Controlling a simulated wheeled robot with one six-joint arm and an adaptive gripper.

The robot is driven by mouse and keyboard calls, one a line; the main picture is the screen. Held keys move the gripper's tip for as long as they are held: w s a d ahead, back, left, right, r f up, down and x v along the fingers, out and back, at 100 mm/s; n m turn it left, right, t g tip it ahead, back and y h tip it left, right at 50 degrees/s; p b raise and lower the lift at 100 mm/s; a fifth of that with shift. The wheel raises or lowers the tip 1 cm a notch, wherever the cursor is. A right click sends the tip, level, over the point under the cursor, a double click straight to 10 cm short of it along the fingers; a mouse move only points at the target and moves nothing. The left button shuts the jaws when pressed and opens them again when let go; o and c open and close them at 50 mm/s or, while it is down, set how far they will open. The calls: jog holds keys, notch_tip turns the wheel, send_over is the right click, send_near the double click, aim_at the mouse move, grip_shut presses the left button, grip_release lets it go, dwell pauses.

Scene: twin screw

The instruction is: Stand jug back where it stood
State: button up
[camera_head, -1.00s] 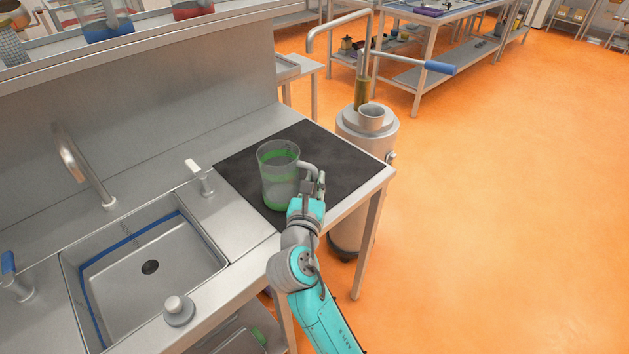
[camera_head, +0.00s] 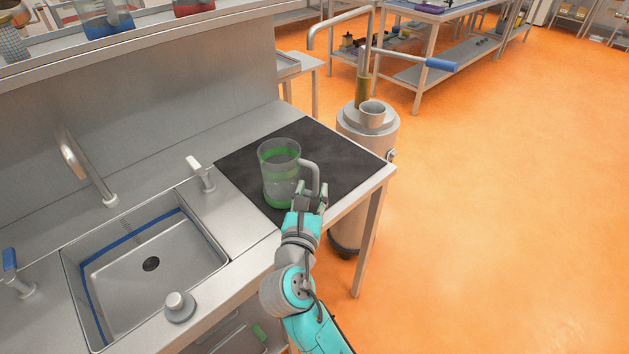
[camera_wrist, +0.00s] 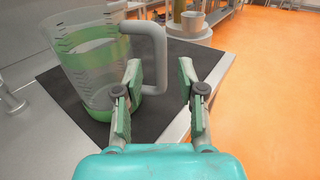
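The clear jug (camera_head: 280,172) with green bands and a grey handle stands upright on the black mat (camera_head: 343,163) at the right end of the steel counter. It also shows at the upper left of the wrist view (camera_wrist: 93,60). My gripper (camera_head: 312,193) is at the near right of the jug, by its handle (camera_head: 315,177).
A sink (camera_head: 150,265) with a tap (camera_head: 85,170) lies left of the mat. A small white-handled tap (camera_head: 199,173) stands near the mat's left corner. A metal cylinder (camera_head: 372,135) with a blue-gripped lever (camera_head: 440,66) stands behind the counter's right end. Orange floor is free at right.

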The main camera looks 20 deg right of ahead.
jog(key=v, duration=0.7)
jog(key=shift+s, duration=0.2)
jog(key=shift+a, duration=0.1)
jog(key=s+d+f+m+y, duration=0.1)
jog(key=s+f+m+y, duration=0.85)
jog(key=s+f, duration=0.75)
jog(key=s+r+m, duration=0.2)
jog(key=s+m, duration=0.7)
jog(key=s+r+m, duration=0.3)
jog(key=s+m, duration=0.7)
jog(key=shift+s+d+y, duration=0.25)
jog(key=shift+d+y, duration=0.1)
jog(key=shift+y, duration=0.1)
jog(key=shift+m, duration=0.25)
